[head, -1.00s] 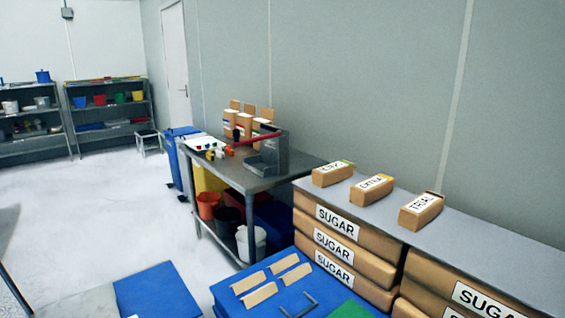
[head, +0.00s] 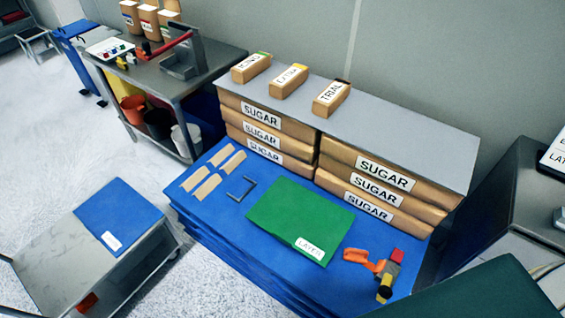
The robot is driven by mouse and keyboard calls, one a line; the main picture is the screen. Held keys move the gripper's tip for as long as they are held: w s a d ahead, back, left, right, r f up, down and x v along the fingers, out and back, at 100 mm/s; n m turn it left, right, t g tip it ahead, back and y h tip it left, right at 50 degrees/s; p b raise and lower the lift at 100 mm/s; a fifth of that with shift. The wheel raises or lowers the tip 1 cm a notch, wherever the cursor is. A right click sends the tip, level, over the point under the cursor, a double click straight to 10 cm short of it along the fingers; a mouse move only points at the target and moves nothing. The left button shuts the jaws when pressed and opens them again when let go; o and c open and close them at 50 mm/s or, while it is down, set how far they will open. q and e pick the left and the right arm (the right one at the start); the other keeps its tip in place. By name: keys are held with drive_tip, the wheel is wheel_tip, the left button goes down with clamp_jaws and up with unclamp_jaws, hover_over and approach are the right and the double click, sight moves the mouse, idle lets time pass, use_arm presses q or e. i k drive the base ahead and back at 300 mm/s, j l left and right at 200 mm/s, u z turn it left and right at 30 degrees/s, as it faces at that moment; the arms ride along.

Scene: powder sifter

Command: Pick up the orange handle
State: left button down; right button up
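An orange piece (head: 364,259), which looks like the orange handle, lies on the right part of the blue platform (head: 210,225). It is beside a small grey part with a red block and a yellow and black end (head: 388,276); I cannot tell whether they are joined. A green mat (head: 300,215) with a white label lies just to its left. Neither of my grippers shows in the head view.
Brown sugar bags (head: 268,137) are stacked behind the mat, with a grey top (head: 400,125) carrying three small packages (head: 289,80). A dark green surface (head: 480,292) is at the lower right. A steel table (head: 215,72) stands at upper left, a cart (head: 60,262) at lower left. Floor (head: 100,155) between them is clear.

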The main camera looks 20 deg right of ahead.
sight(352, 254)
drive_tip(key=z, duration=1.45)
